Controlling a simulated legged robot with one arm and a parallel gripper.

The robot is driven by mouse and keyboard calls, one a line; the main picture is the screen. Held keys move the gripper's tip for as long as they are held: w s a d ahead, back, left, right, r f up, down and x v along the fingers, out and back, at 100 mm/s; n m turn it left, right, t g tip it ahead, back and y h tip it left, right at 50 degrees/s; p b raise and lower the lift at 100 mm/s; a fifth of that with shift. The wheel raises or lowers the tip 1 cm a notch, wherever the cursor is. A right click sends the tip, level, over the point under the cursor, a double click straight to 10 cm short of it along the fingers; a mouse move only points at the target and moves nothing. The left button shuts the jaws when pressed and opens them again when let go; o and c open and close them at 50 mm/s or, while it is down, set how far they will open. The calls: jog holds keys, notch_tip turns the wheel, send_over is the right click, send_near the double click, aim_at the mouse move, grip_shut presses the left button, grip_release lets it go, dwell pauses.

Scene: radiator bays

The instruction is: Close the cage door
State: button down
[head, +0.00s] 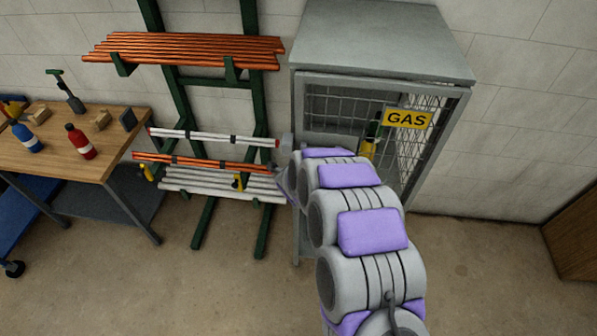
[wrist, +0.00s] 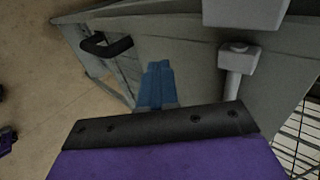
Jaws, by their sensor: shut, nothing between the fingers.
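The gas cage (head: 380,40) is a grey metal cabinet with mesh sides and a yellow GAS sign (head: 408,118). Part of a yellow cylinder (head: 368,149) shows inside it. My arm covers much of the front, so I cannot tell how far the door stands open. In the wrist view, my gripper (wrist: 157,68) has blue fingers, shut and empty, close to a grey metal frame (wrist: 185,50). A black handle (wrist: 107,47) is ahead to their left, and a grey rod with a bracket (wrist: 235,70) is to their right. I cannot tell whether the fingers touch the metal.
A green rack (head: 180,80) with orange and white pipes stands left of the cage, close to my arm's end. A wooden workbench (head: 60,160) with bottles is farther left. A brown wooden object (head: 575,235) stands at the right edge. Floor right of my arm is clear.

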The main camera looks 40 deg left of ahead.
jog(key=v, duration=0.9)
jog(key=shift+s+d+r+b, duration=0.2)
jog(key=shift+d+b, duration=0.2)
